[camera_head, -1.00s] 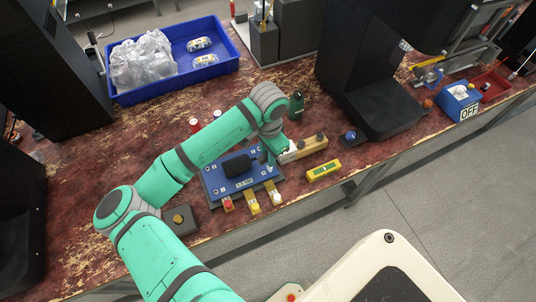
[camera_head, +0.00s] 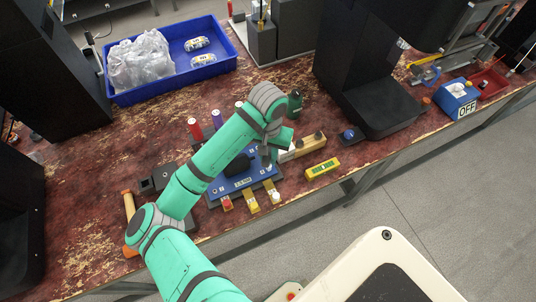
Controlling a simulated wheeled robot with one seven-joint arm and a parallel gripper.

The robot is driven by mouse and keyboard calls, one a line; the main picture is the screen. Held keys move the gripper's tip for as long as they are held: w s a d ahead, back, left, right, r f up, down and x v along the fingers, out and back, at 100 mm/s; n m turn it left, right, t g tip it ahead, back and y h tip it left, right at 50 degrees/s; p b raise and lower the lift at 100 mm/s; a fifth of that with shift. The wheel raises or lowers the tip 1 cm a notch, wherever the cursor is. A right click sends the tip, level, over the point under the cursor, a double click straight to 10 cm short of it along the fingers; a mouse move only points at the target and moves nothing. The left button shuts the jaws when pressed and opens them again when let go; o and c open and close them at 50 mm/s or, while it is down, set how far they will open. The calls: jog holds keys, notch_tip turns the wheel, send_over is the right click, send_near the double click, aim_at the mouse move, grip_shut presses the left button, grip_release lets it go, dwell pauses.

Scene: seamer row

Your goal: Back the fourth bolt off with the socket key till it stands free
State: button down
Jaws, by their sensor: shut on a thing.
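A blue plate (camera_head: 245,182) lies on the worn red bench, with a black lump on it and small light bolt spots near its corners. Red, yellow and white tabs stand along its front edge. My gripper (camera_head: 269,158) is at the plate's right rear, beside a wooden block, and is partly hidden by my wrist. It is shut on the socket key, of which hardly anything can be made out. Whether the key sits on the fourth bolt cannot be told.
The wooden block (camera_head: 308,146) with dark knobs and a yellow box (camera_head: 322,169) lie right of the plate. A blue bin (camera_head: 222,77) with bags stands behind. An orange-handled tool (camera_head: 129,207) lies left. A dark machine (camera_head: 365,90) rises at right.

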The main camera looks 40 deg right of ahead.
jog(key=shift+n, duration=0.3)
jog(key=n, duration=0.3)
jog(key=shift+n, duration=0.4)
jog(key=shift+d+r, duration=0.1)
jog(key=shift+r, duration=0.25)
jog(key=shift+r, duration=0.1)
dwell(0.5)
jog(key=shift+r, duration=2.45)
